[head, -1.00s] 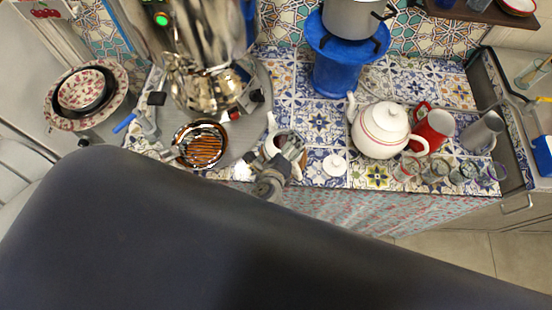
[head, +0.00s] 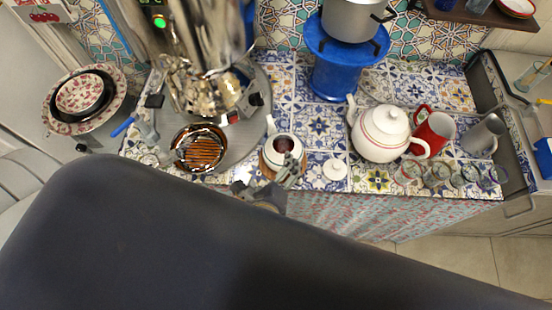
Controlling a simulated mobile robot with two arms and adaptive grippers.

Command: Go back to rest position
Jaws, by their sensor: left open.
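My left gripper (head: 266,181) is open at the counter's front edge. Its fingers are spread just in front of a small white teapot (head: 285,155). One finger overlaps the teapot's near side in the picture; I cannot tell whether they touch. The teapot stands upright and lidless, with dark red contents showing, on a round wooden coaster (head: 265,163). A white lid (head: 335,169) lies on the tiles to its right. My right gripper is not in view. A large dark part of my own body hides the lower part of the view.
A shiny samovar (head: 207,88) and a brown ribbed bowl (head: 200,149) stand left on a grey round tray (head: 240,137). Right are a large white teapot (head: 382,133), a red mug (head: 436,132), a metal jug (head: 482,136) and several small glasses (head: 438,174). A blue stand (head: 335,75) holds a pot (head: 348,19).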

